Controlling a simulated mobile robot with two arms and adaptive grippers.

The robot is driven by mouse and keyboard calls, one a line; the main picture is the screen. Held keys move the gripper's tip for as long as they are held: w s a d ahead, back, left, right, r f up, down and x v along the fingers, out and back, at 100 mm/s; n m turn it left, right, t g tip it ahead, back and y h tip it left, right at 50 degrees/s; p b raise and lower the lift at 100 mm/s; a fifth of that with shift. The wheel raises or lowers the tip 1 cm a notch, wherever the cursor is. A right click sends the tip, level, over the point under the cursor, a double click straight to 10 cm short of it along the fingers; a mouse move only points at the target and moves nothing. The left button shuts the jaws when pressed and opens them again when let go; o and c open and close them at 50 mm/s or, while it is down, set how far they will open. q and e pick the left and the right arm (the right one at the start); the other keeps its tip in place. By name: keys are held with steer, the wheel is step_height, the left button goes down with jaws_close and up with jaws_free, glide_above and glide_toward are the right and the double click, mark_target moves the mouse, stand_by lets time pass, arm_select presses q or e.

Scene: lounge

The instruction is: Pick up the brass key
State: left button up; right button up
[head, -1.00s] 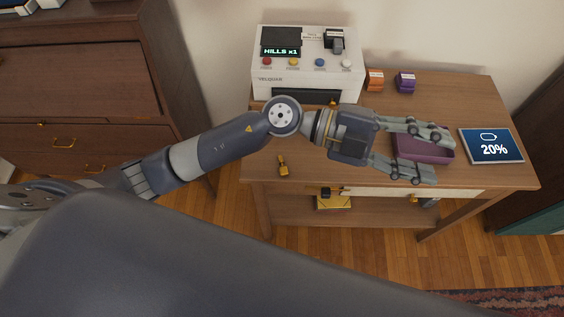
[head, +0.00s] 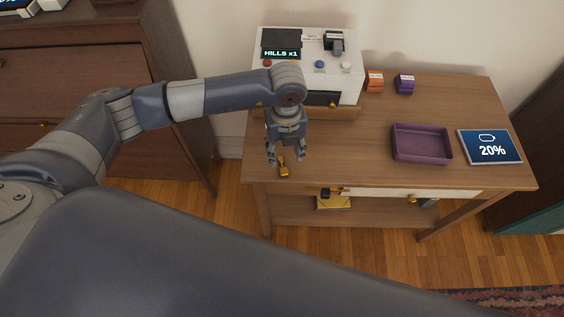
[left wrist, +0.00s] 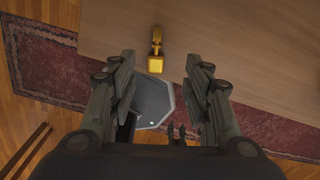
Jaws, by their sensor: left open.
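The brass key (head: 283,168) lies on the wooden table top, near its front left edge. It also shows in the left wrist view (left wrist: 156,52), just beyond and between the fingers. My left gripper (head: 286,158) is open and points down above the key, its fingers apart on either side of it in the head view. Nothing is between the fingers in the left wrist view (left wrist: 160,78). I do not see my right gripper.
A white machine (head: 350,87) stands behind my left gripper. Orange (head: 374,82) and purple (head: 405,84) small items sit at the back. The table's middle is clear.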

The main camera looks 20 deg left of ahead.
mark_target(283, 167)
arm_select(q)
steer(key=f, duration=0.2)
steer(key=f+p, duration=0.1)
steer(key=f, duration=0.1)
steer(key=f+p, duration=0.1)
steer(key=shift+s+a+f, duration=0.2)
steer(key=shift+s+f, duration=0.1)
steer(key=shift+f, duration=0.4)
steer(key=c, duration=1)
